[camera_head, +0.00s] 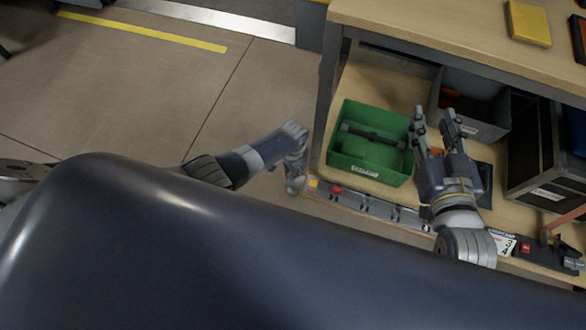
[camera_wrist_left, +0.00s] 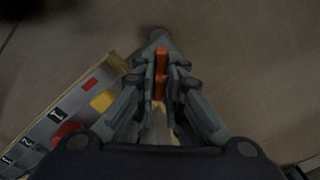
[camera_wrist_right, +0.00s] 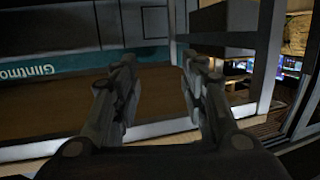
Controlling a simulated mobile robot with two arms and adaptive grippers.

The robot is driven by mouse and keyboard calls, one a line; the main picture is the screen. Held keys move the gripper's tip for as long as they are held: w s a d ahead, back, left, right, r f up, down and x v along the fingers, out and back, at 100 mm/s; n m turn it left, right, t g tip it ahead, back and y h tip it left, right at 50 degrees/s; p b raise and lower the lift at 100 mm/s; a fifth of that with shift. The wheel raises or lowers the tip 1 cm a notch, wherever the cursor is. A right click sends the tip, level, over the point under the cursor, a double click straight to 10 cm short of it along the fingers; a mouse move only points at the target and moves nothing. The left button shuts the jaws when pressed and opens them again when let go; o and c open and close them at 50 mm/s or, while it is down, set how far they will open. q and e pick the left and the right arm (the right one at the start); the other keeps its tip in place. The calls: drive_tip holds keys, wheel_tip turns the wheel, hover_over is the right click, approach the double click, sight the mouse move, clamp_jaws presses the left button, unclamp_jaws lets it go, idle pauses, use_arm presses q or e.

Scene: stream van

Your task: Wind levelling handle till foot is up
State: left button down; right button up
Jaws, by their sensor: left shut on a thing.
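My left gripper (camera_head: 294,186) reaches down just off the left front corner of the workbench in the head view. In the left wrist view, its fingers (camera_wrist_left: 160,72) are shut on a narrow orange piece (camera_wrist_left: 161,68), which appears to be the levelling handle. The rest of the handle is hidden by the fingers. The foot cannot be made out in any view. My right gripper (camera_head: 436,112) is open and empty beside the green bin in the head view; its parted fingers (camera_wrist_right: 157,65) also show in the right wrist view.
A green bin (camera_head: 345,153) with a dark bar-shaped thing inside stands on the lower shelf. A control strip (camera_head: 365,203) with red and yellow parts runs along its front edge. A grey bin (camera_head: 470,122) and dark case (camera_head: 535,150) are at right.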

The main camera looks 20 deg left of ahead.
use_arm(q)
drive_tip(key=n+p, duration=0.1)
drive_tip(key=n, duration=0.4)
drive_tip(key=shift+s+n, duration=0.1)
drive_tip(key=shift+n, duration=0.3)
drive_tip(key=n, duration=0.4)
drive_tip(key=shift+p, duration=0.35)
drive_tip(key=n, duration=0.6)
drive_tip(key=shift+n, duration=0.4)
drive_tip(key=n, duration=0.5)
use_arm(e)
drive_tip(key=s+d+f+g+h, duration=0.2)
drive_tip(key=s+f+g, duration=0.4)
drive_tip(key=f, duration=0.3)
drive_tip(key=shift+d, duration=0.4)
use_arm(q)
drive_tip(key=shift+n, duration=0.4)
drive_tip(key=c, duration=1.7)
unclamp_jaws()
